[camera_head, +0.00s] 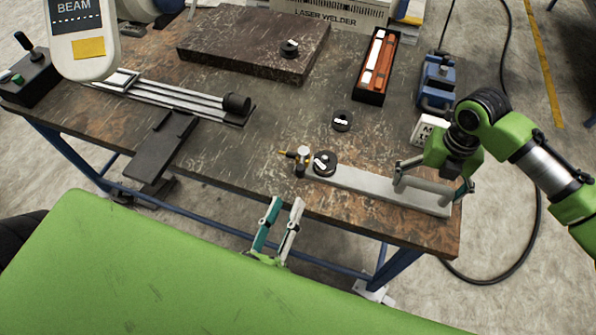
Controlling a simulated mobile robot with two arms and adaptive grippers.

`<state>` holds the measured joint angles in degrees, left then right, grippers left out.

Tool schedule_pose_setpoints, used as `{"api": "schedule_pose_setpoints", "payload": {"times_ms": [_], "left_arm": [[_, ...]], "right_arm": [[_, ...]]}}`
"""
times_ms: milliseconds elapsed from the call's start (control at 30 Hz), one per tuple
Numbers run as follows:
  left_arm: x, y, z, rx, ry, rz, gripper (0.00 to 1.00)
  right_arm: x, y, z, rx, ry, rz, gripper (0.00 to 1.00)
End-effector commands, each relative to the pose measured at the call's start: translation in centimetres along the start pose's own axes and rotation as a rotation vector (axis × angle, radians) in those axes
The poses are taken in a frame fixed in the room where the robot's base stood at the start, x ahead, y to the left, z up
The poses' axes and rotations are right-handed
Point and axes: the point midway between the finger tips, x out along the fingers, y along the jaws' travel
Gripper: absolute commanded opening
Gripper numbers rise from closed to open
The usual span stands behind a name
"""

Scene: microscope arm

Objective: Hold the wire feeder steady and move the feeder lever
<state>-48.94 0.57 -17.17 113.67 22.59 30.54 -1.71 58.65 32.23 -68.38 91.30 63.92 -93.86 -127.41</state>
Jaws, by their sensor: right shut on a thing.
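The wire feeder appears to be the long grey bar (350,183) lying along the front right of the workbench. A grey raised handle (424,186) stands at its right end. At its left end are a small brass-tipped fitting (301,157) and a black round knob with a white mark (324,163); I cannot tell which part is the lever. My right gripper (432,180) comes down from above and is shut on the raised handle, partly hiding it. My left gripper (285,204) points up at the bench's front edge, below and left of the fitting, open and empty.
The workbench (235,165) holds a dark slab (250,45), an open long box (377,62), a blue vise-like device (437,80) and a rail fixture (180,93). Another black knob (342,120) lies behind the bar. The bench is bare left of the fitting.

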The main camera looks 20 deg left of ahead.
Motion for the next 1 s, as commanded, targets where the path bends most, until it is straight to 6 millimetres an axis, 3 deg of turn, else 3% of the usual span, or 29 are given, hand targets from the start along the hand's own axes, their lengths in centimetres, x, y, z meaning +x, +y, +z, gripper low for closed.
{"api": "schedule_pose_setpoints", "payload": {"times_ms": [467,1000], "left_arm": [[0.19,0.59,-0.60,-1.073,0.009,0.031,0.33],[-0.16,-0.34,0.02,-2.232,-0.003,-0.009,0.33]], "right_arm": [[-0.26,0.18,0.14,-0.001,-0.005,0.006,0.43],[-0.26,0.17,0.14,-0.001,-0.005,0.006,0.43]]}}
